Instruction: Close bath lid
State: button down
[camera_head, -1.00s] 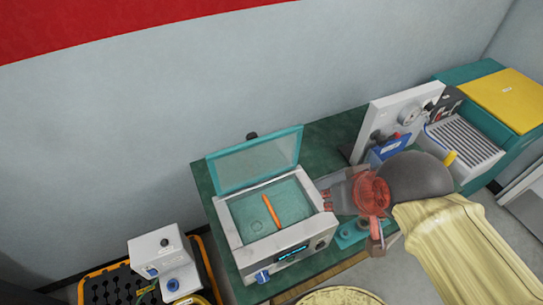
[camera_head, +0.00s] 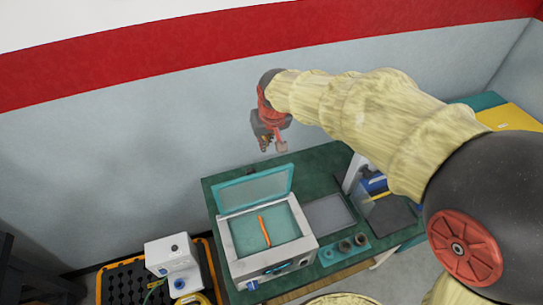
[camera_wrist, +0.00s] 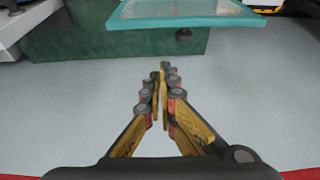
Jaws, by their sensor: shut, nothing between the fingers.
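The bath (camera_head: 268,243) is a white box with a blue knob and a small display on its front, standing on the green table. Its teal-framed lid (camera_head: 254,189) with a clear pane stands open, tilted up at the back edge. An orange stick-like item (camera_head: 264,231) lies inside the bath. My gripper (camera_head: 277,147) is above and behind the lid, near the wall, apart from it. In the wrist view my gripper (camera_wrist: 162,72) is shut and empty, with the lid's teal edge (camera_wrist: 190,20) ahead at the top.
A grey flat plate (camera_head: 328,215) and a teal holder with dark round pieces (camera_head: 344,248) lie right of the bath. A white device (camera_head: 173,264) stands on a black and yellow cart at left. The wall (camera_head: 120,160) is close behind the table.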

notch_tip(320, 180, down, 9)
jog(key=p, duration=0.1)
jog(key=shift+p, duration=0.4)
dwell(0.3)
jog(key=shift+w, duration=0.15)
jog(key=shift+f+b, duration=0.1)
jog(key=shift+b, duration=0.2)
